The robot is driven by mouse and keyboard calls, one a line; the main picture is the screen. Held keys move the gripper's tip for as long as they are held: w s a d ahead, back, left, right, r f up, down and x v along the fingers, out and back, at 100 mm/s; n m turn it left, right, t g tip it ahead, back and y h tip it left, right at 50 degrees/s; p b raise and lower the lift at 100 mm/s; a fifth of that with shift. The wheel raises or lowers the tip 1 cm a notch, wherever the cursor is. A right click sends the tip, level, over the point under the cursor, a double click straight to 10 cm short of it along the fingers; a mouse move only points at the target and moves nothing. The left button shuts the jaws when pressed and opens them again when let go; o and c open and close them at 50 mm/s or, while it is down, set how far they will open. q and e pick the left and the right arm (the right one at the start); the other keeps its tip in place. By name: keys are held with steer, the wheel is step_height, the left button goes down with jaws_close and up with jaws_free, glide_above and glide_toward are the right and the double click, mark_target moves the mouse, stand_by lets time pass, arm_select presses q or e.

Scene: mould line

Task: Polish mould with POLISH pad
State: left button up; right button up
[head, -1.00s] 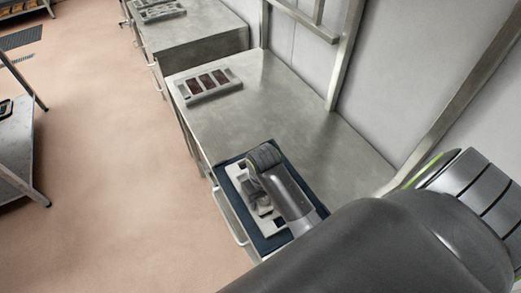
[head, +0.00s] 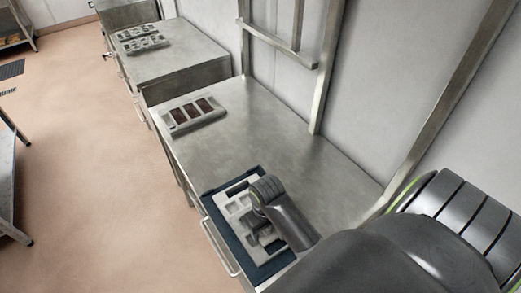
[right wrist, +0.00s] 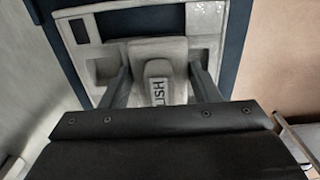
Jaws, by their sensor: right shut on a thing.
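The light grey mould (head: 231,207) with pockets lies on a dark blue mat (head: 222,237) at the near end of the steel bench. It also fills the upper part of the right wrist view (right wrist: 150,20). My right gripper (head: 262,238) is over the mould's near part. In the right wrist view its two fingers (right wrist: 160,88) are shut on a pale pad (right wrist: 158,70) whose visible letters read "ISH". The pad is over the mould's face; whether it touches cannot be told. My arm hides part of the mould in the head view. My left gripper is not in view.
A second mould with dark-filled pockets (head: 193,114) lies farther along the bench (head: 265,130). More moulds (head: 141,40) lie on the bench beyond. A metal frame (head: 325,70) stands along the wall at right. The bench middle is clear; open floor (head: 90,150) is at left.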

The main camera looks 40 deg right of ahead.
steer(key=shift+s+d, duration=0.15)
steer(key=shift+d, duration=1.35)
steer(key=shift+s+d, duration=0.1)
steer(key=shift+d, duration=1.4)
steer(key=shift+w+d, duration=0.15)
steer(key=shift+w, duration=2.9)
steer(key=shift+w+d, duration=0.1)
steer(key=shift+w, duration=2.95)
steer(key=shift+s+a+f, duration=0.1)
steer(key=shift+s+a, duration=0.05)
steer(key=shift+s, duration=2.35)
steer(key=shift+s+a, duration=0.15)
steer(key=shift+s, duration=3.45)
steer(key=shift+w+d, duration=0.2)
steer(key=shift+w, duration=4.35)
